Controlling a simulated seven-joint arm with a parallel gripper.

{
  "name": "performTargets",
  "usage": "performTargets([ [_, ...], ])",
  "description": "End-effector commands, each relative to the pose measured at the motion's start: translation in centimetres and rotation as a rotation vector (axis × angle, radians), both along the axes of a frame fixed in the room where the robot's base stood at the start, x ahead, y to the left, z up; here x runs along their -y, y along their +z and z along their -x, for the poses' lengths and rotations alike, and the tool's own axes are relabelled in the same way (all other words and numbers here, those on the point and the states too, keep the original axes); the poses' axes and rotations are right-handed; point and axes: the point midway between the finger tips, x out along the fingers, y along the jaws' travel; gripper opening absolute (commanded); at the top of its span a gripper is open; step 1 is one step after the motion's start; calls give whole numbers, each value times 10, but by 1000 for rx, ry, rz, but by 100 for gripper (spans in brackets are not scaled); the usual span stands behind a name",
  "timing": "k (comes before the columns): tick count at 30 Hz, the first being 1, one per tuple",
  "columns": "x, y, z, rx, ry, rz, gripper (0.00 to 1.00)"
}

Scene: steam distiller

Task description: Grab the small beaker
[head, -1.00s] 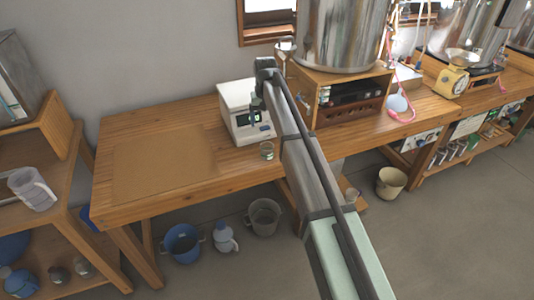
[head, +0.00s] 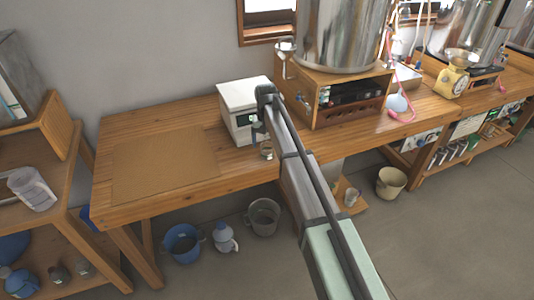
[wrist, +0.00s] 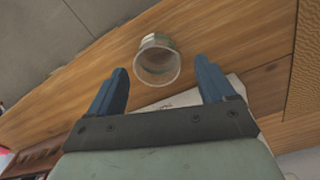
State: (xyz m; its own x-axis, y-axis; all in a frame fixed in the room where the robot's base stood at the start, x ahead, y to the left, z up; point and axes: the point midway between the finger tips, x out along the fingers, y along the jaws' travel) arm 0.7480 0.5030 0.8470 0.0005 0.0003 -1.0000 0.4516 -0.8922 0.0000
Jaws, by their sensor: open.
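The small beaker (head: 267,151) is clear glass and stands on the wooden table near its front edge, in front of the white box-shaped device. In the wrist view the beaker (wrist: 158,60) lies just beyond the fingertips, between their lines. My gripper (wrist: 160,76) is open, with its two blue fingers apart and nothing between them. In the head view my gripper (head: 262,132) is above and just behind the beaker, and its fingers are hard to make out.
The white device (head: 240,105) stands close to my gripper. A wooden stand (head: 330,95) with a large steel vessel (head: 340,35) is to the right. A brown mat (head: 165,160) lies on the left of the table (head: 125,207). Buckets stand on the floor below.

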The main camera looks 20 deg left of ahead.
Motion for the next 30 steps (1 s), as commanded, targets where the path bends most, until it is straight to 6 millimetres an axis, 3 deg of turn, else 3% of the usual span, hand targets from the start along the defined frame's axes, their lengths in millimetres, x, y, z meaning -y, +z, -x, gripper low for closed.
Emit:
performTargets([
  [12,4,-46,-1,-2,0,1,83],
  [20,3,-49,-1,0,0,0,82],
  [30,3,-48,-1,0,0,0,49],
])
